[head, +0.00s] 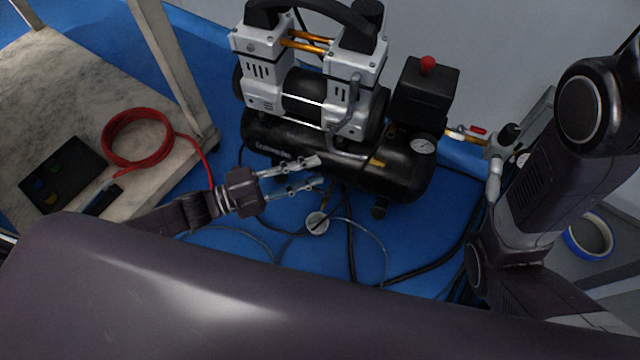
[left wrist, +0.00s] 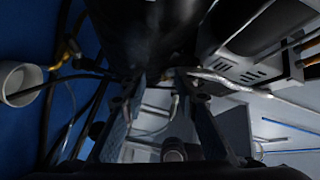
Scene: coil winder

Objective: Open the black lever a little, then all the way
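The air compressor (head: 310,100) has a black tank (head: 335,155) and a white-and-black motor on top. My left gripper (head: 318,172) is open in front of the tank's lower side, with its two fingers apart. In the left wrist view, the fingers (left wrist: 160,85) stand apart with nothing clearly held between them, and the dark tank (left wrist: 140,35) is just beyond the tips. I cannot make out the black lever for certain in either view. It may be hidden or too dark against the tank. My right gripper is not in view; only my right arm shows at the right.
A black box with a red knob (head: 428,64) sits at the tank's right. A red coiled hose (head: 137,140) and a black tray (head: 62,175) lie on the table (head: 60,80) at left.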

